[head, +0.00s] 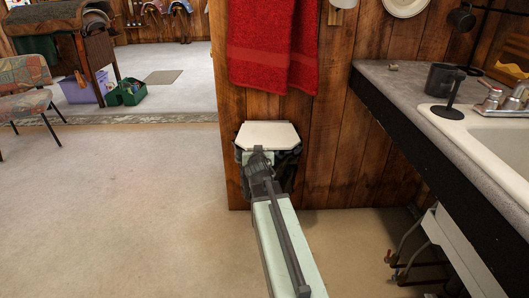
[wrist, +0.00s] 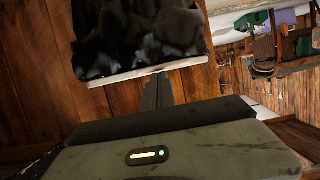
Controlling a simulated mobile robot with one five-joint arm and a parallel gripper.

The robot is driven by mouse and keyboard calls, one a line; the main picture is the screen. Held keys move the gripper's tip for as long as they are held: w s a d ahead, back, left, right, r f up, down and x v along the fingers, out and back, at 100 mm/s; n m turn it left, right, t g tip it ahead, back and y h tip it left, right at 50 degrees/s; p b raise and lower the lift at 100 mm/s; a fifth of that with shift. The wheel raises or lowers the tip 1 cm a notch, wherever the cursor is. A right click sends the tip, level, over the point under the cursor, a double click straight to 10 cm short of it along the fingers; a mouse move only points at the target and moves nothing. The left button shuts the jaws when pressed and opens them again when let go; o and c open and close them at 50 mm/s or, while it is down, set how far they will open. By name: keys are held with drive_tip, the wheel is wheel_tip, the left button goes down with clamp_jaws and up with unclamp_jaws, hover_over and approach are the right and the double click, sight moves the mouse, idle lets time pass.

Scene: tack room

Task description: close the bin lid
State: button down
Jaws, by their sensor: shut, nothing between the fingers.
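The bin (head: 290,165) stands against the wooden wall, and its dark liner shows at its sides. Its pale lid (head: 267,134) shows its broad face above the liner; I cannot tell its exact angle. My gripper (head: 257,158) is at the lid's near edge, in front of the bin, and hides part of it. In the wrist view the shiny black liner (wrist: 135,40) fills the upper middle, with a thin white edge (wrist: 150,73) along it. My gripper's dark fingers (wrist: 158,92) are together at that edge, holding nothing.
Red towels (head: 272,45) hang on the wall above the bin. A counter (head: 415,85) with a sink (head: 500,130) runs along the right, with pipes below. The carpet to the left is clear, up to a patterned chair (head: 27,80).

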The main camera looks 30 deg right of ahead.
drive_tip(key=shift+s+a+f+b, duration=0.1)
drive_tip(key=shift+s+f+b, duration=0.15)
drive_tip(key=shift+f+b, duration=0.65)
drive_tip(key=shift+f, duration=0.15)
